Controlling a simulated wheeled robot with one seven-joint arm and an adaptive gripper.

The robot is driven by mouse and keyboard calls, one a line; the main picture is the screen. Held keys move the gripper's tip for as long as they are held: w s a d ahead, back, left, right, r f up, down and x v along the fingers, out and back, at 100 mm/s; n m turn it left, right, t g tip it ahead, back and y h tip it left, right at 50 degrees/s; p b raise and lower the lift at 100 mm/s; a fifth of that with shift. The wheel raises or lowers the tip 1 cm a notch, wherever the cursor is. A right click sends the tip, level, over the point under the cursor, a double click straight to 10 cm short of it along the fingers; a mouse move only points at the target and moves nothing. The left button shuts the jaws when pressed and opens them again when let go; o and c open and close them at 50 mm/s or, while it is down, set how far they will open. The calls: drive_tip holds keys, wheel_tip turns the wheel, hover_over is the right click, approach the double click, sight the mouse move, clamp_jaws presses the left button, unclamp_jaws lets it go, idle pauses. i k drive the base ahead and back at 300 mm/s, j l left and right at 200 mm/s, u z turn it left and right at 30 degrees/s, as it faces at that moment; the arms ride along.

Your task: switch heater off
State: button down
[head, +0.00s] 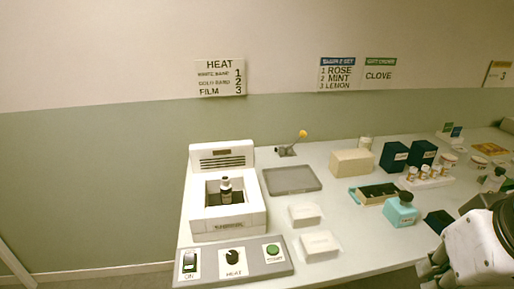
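The white heater (205,225) stands at the left end of the table, with a dark bottle with a white label (226,190) upright in its open well. In front of it is a grey control panel (212,268). The panel carries a dark switch (190,261) marked ON at its left, a black knob (233,257) marked HEAT in the middle, and a green button (272,250) at its right. The switch's exact position is too small to tell. My gripper (428,272) is at the lower right, well apart from the panel; its fingers are too unclear to judge.
Two white blocks (320,243) lie right of the panel, and a grey tray (292,180) lies behind them. A teal bottle (400,212), an open box (376,194) and a rack of small bottles (428,182) stand between my gripper and the back. A heat sign (220,78) hangs on the wall.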

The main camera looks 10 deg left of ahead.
sight(190, 264)
drive_tip(key=k+u, duration=0.2)
drive_tip(key=u, duration=0.85)
drive_tip(key=l+u, duration=0.1)
drive_tip(key=l, duration=0.15)
